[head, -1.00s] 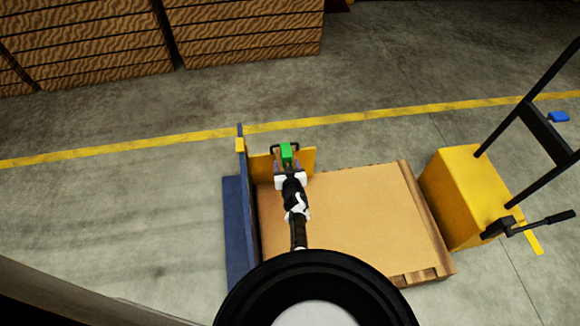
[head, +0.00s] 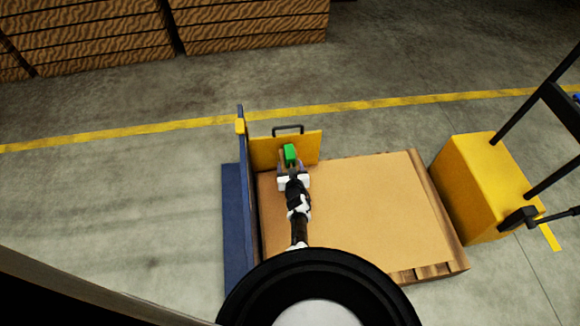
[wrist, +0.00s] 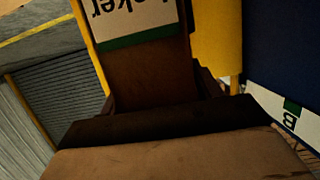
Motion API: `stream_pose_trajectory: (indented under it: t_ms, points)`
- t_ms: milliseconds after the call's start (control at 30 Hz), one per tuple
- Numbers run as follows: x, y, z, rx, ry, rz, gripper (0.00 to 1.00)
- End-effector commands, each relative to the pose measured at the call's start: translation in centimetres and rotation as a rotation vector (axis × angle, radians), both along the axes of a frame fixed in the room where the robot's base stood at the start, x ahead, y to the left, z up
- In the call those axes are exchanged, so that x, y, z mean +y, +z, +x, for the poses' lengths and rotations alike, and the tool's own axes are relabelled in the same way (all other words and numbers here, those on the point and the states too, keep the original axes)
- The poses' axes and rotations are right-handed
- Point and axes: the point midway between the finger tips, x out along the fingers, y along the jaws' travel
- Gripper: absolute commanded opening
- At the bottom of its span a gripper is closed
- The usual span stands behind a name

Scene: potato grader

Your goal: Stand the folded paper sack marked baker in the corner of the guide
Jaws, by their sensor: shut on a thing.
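The brown paper sack (wrist: 150,75) fills the middle of the wrist view; its white label, with part of the word baker upside down, and green band show. My gripper (head: 292,167) is shut on the sack, over the back left of the pallet load. The guide's yellow panel (head: 262,152) stands at the back and its blue panel (head: 243,185) at the left, meeting in a corner. In the wrist view, yellow (wrist: 215,40) shows behind the sack and blue (wrist: 285,45) to the right. The sack's lower edge is hidden; I cannot tell whether it touches anything.
The pallet's tan top (head: 370,205) is clear right of my gripper. A yellow truck body (head: 470,185) with black bars stands at the right. A black handle (head: 288,128) rises above the yellow panel. Stacked wooden crates (head: 250,30) stand far back.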

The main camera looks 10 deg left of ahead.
Motion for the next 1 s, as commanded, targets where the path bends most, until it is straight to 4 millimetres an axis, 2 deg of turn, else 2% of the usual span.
stream_pose_trajectory:
  t_ms: [200, 667, 700, 833, 1000]
  points:
    - [0.1, -2.9, 0.2, -0.007, 0.002, 0.002, 0.0]
    - [0.1, -3.5, 0.2, -0.007, 0.001, 0.002, 0.0]
    - [0.0, -3.7, -0.1, 0.002, 0.0, -0.001, 0.67]
    - [0.0, -3.7, -0.1, 0.002, 0.0, -0.001, 0.84]
    - [0.0, -3.7, -0.1, 0.002, 0.0, -0.001, 0.85]
